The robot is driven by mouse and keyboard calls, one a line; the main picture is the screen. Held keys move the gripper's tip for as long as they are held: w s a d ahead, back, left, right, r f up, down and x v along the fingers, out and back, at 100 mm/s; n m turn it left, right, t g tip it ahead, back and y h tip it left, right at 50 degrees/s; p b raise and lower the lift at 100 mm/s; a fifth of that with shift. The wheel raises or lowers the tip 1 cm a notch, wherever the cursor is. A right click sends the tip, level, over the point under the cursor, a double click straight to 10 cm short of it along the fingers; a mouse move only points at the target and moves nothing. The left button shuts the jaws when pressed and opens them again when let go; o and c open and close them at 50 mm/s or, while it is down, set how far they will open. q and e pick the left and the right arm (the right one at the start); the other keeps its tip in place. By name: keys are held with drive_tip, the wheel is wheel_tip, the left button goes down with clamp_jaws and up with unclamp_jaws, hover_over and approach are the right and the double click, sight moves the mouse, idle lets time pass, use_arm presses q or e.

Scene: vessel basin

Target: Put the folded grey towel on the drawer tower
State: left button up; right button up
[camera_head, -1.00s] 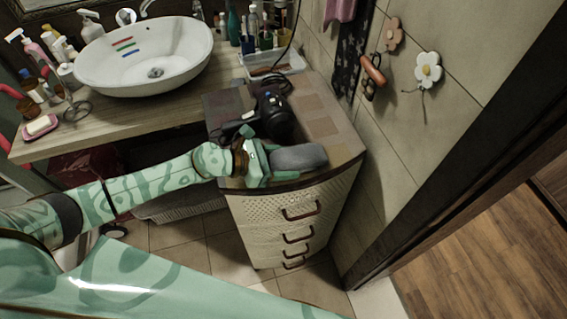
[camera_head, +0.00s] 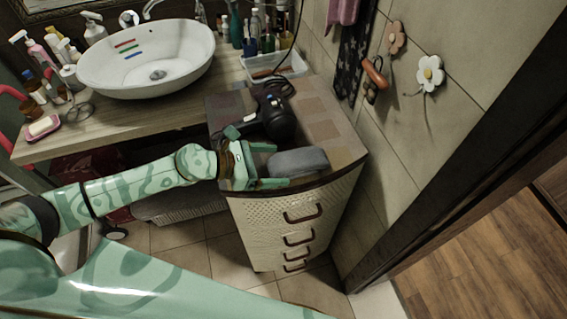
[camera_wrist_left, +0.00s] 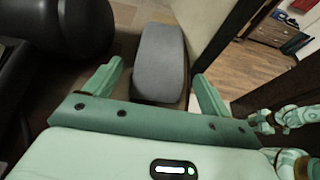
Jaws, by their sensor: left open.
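The folded grey towel (camera_head: 298,162) lies on top of the drawer tower (camera_head: 290,222), near its front edge. My left gripper (camera_head: 274,166) is open at the towel's left end. In the left wrist view, the grey towel (camera_wrist_left: 160,55) reaches between the spread fingers of the left gripper (camera_wrist_left: 157,76), with a gap visible on each side. The near end of the towel is by the gripper's palm.
A black hair dryer (camera_head: 272,118) lies on the tower top just behind the gripper. The washbasin (camera_head: 150,62) and counter (camera_head: 100,125) are to the left. The tiled wall (camera_head: 400,150) stands close on the right. The tower top's back right part is clear.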

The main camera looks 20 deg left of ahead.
use_arm(q)
drive_tip(key=b+v, duration=0.1)
drive_tip(key=v, duration=0.6)
drive_tip(key=shift+s+a+f, duration=0.1)
drive_tip(key=shift+s, duration=0.05)
drive_tip(key=shift+s+a+r, duration=0.25)
drive_tip(key=shift+a+r, duration=0.1)
drive_tip(key=shift+a, duration=0.05)
idle(1.2)
